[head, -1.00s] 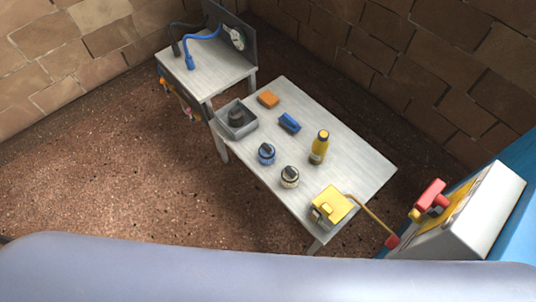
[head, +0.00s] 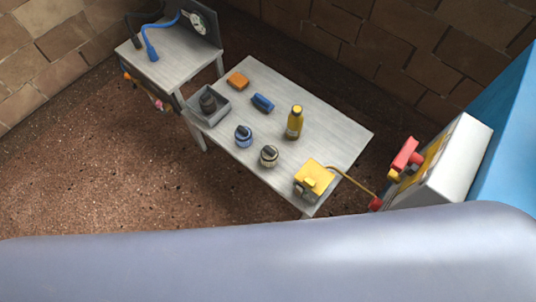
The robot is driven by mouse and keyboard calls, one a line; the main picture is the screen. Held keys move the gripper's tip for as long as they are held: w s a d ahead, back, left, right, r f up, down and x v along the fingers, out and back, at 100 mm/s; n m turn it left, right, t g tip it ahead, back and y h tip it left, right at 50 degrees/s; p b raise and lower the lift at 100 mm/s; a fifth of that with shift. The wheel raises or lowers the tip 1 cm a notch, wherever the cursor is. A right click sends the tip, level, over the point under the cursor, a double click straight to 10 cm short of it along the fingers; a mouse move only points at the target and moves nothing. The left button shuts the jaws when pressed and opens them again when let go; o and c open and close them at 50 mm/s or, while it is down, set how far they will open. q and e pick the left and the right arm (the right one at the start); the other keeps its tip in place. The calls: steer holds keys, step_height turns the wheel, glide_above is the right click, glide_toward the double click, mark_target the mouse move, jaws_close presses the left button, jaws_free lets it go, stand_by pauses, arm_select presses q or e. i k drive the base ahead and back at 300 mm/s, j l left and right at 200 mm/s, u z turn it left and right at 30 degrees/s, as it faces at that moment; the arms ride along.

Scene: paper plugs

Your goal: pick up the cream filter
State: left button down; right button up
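The cream filter (head: 269,156) is a small round cream piece with a dark top. It stands upright on the grey table (head: 335,128), near its front edge. A similar blue filter (head: 243,135) stands just to its left, apart from it. A yellow box (head: 314,178) stands to its right. Nothing touches or covers the cream filter. Neither of my grippers shows in the head view, so I cannot see their state.
On the table are a grey tray (head: 222,112) with a dark round piece, an orange block (head: 238,81), a blue brush-like block (head: 262,103) and a yellow bottle (head: 295,122). A second table (head: 170,68) with hoses stands back left. A white-and-red machine (head: 440,165) stands right.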

mark_target(269, 154)
steer(key=i+j+z, duration=0.25)
steer(key=j, duration=0.15)
steer(key=i+j+z, duration=0.1)
steer(key=j+z, duration=0.15)
steer(key=j, duration=0.15)
steer(key=i+j+z, duration=0.2)
steer(key=j, duration=0.2)
steer(key=j+z, duration=0.25)
steer(key=j, duration=0.2)
